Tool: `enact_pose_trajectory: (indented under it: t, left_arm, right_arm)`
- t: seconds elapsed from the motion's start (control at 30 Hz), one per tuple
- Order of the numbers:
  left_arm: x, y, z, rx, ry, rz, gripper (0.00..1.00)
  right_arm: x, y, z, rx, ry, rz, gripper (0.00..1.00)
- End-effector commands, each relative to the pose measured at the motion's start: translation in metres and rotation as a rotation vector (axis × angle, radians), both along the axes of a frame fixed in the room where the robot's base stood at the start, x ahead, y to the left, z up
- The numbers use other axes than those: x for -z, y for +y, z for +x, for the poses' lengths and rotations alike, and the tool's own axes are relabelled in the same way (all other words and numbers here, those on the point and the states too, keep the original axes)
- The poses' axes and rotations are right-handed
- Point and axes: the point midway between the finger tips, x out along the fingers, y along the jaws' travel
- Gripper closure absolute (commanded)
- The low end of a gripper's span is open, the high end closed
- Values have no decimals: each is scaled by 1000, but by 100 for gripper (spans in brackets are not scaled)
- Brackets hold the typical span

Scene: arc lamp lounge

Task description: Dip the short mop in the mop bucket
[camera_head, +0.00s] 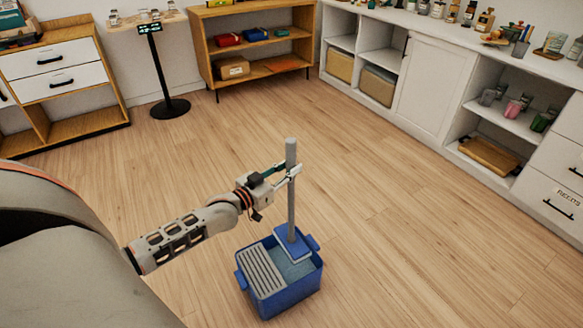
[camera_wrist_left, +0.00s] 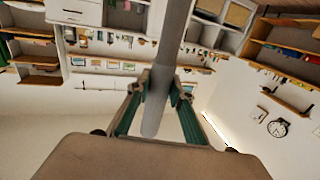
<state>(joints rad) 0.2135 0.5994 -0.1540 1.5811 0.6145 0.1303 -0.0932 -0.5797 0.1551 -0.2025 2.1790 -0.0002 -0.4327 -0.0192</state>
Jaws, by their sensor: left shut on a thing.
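The short mop has a grey upright handle (camera_head: 291,200) and a flat blue head (camera_head: 293,246). My left gripper (camera_head: 287,176) is shut on the handle near its top. The left wrist view also shows the handle (camera_wrist_left: 158,100) between the two fingers (camera_wrist_left: 157,88). The mop bucket (camera_head: 290,298) is a blue rectangular tub on the floor with a grey ribbed wringer (camera_head: 261,272) on its left side. The mop head is over the right, open side of the bucket, where a grey-blue surface shows. I cannot tell whether the head touches that surface. My right gripper is not in view.
Wooden floor (camera_head: 400,250) is clear around the bucket. A white cabinet (camera_head: 435,88) runs along the right. A wooden shelf (camera_head: 255,65) and a small stand with a round black base (camera_head: 170,108) are at the back. A drawer unit (camera_head: 60,80) stands at the left.

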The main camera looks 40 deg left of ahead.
Motion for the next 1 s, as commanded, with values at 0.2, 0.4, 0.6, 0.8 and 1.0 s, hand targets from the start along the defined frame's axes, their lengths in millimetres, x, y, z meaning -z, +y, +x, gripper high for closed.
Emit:
enact_pose_trajectory:
  t: [0.2,0.4,0.6,0.8,1.0]
  left_arm:
    - [35,-1,-3,1,12,0,100]
    - [56,0,-3,1,13,1,100]
    - [74,0,-2,1,9,0,100]
    - [96,-1,-2,1,10,-1,100]
    - [118,-1,-2,0,10,-1,100]
  right_arm:
    - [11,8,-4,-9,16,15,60]
    - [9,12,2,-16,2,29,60]
    - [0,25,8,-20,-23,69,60]
    - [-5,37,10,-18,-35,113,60]
    - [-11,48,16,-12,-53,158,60]
